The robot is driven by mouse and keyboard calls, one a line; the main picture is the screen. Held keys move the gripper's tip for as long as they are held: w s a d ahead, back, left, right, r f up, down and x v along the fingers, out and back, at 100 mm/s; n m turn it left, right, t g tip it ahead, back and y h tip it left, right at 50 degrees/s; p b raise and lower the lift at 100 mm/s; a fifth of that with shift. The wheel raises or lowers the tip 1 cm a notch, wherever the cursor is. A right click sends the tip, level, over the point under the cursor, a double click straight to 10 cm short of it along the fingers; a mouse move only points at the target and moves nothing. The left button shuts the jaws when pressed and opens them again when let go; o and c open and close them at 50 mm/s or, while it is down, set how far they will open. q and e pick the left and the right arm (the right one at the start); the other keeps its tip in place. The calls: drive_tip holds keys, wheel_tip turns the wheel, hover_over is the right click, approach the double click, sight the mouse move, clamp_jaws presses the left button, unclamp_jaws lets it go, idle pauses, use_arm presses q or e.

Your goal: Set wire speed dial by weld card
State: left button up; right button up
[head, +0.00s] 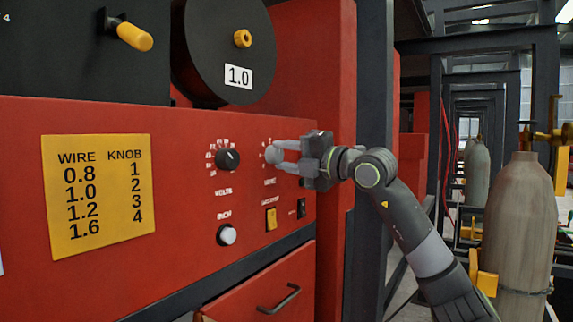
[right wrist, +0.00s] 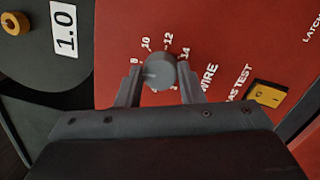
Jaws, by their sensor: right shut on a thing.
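The grey wire speed dial (right wrist: 160,68) sits on the red welder panel in the right wrist view, with the word WIRE beside it and printed numbers such as 8, 10, 12 and 14 around it. My right gripper (right wrist: 160,82) is shut on this dial, one finger on each side. In the head view my right gripper (head: 276,156) reaches the panel from the right and partly covers the dial. I cannot tell which number the dial points to. The yellow weld card (head: 98,195) pairs wire 1.0 with knob 2. My left gripper is not in view.
A black spool (head: 215,50) labelled 1.0 is above the panel. The black volts knob (head: 228,159) is left of the dial. A white knob (head: 227,235), a yellow switch (head: 271,218) and a drawer handle (head: 279,299) are lower. A gas cylinder (head: 519,230) stands right.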

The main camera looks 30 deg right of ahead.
drive_tip(key=shift+m, duration=0.6)
drive_tip(key=shift+b, duration=0.3)
drive_tip(key=o, duration=1)
drive_tip(key=shift+s, duration=0.1)
